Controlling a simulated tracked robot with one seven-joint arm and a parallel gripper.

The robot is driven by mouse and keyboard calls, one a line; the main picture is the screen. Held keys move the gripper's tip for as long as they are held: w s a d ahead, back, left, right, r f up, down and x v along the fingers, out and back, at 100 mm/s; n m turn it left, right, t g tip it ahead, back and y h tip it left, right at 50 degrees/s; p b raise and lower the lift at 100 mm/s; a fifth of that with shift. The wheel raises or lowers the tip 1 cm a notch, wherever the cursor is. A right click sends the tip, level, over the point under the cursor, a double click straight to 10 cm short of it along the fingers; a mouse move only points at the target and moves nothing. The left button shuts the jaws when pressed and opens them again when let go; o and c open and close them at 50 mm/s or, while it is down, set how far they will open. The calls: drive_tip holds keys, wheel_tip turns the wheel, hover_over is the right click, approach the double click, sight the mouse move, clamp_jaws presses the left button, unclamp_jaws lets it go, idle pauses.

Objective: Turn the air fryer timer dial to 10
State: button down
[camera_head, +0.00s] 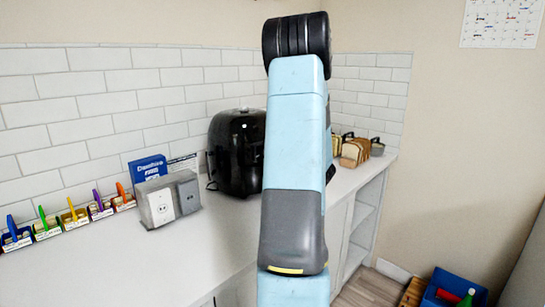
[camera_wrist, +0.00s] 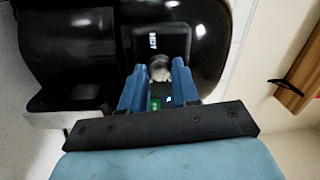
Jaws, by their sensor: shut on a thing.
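The black air fryer (camera_head: 236,152) stands on the white counter, partly hidden behind my arm in the head view. In the wrist view its glossy black body (camera_wrist: 80,48) fills the upper left. The timer dial (camera_wrist: 159,69) is a small grey knob on a dark panel with white lettering above it in the picture. My gripper (camera_wrist: 160,73) has its two blue fingers on either side of the dial and is shut on it. The dial's scale and setting cannot be read. In the head view my arm hides the gripper and dial.
A blue crate (camera_head: 452,289) is on the floor at lower right.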

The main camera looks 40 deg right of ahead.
drive_tip(key=shift+a+f+n, duration=0.15)
drive_tip(key=shift+f+n, duration=0.05)
drive_tip(key=shift+n, duration=0.7)
drive_tip(key=c, duration=1.1)
unclamp_jaws()
drive_tip(key=shift+w, duration=0.1)
drive_tip(key=shift+o, duration=1.4)
drive_tip(key=shift+r, duration=0.1)
drive_tip(key=s+d, duration=0.1)
drive_tip(key=s, duration=1.2)
drive_tip(key=shift+s+d+f, duration=0.35)
drive_tip(key=shift+f, duration=0.1)
